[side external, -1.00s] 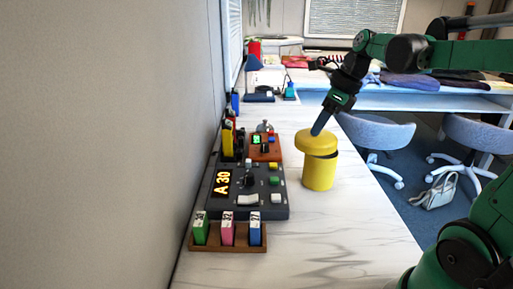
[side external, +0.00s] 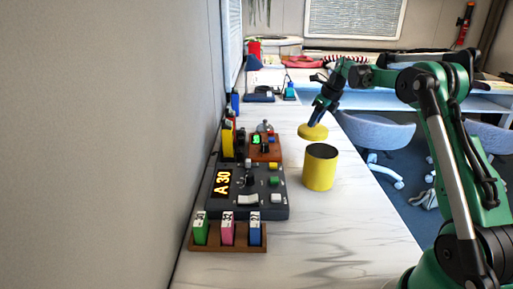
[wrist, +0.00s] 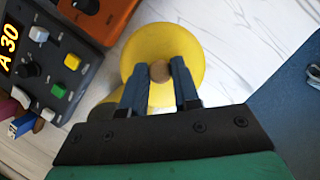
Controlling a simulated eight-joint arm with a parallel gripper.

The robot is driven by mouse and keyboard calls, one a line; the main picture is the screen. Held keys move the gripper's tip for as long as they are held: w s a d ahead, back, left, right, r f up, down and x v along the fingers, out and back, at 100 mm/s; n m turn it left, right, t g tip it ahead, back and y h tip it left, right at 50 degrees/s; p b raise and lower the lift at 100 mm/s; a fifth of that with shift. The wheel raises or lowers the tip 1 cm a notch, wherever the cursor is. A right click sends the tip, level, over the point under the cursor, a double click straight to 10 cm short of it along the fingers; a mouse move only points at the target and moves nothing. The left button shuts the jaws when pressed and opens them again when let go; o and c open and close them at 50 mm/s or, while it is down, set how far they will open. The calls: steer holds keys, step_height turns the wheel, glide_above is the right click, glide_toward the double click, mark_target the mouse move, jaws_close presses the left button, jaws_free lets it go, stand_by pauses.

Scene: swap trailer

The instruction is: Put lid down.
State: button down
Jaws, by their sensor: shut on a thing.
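The yellow lid (side external: 313,132) is in my gripper (side external: 318,120), just beyond the yellow canister in the side view. I cannot tell whether the lid touches the table. In the wrist view the lid (wrist: 185,45) lies under my gripper (wrist: 160,80), whose two fingers are shut on its round brown knob (wrist: 160,71). The yellow canister (side external: 319,172) stands upright and open-topped on the marble table. In the wrist view only a part of the canister (wrist: 103,104) shows beside the lid, partly hidden by the lid and a finger.
A dark control box (side external: 270,203) reading "A 30" stands left of the canister, with an orange box (side external: 264,153) behind it. A wooden rack (side external: 229,243) with coloured tags is in front. The marble tabletop (side external: 345,225) is clear to the right; its right edge drops toward chairs (side external: 375,132).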

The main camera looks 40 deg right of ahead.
steer(key=f, duration=0.1)
steer(key=d+f, duration=0.2)
steer(key=shift+w+m, duration=0.3)
steer(key=shift+w, duration=0.05)
step_height(320, 180, down, 7)
steer(key=shift+f, duration=0.2)
steer(key=shift+f, duration=0.15)
steer(key=c, duration=0.7)
jaws_free()
steer(key=shift+o, duration=0.2)
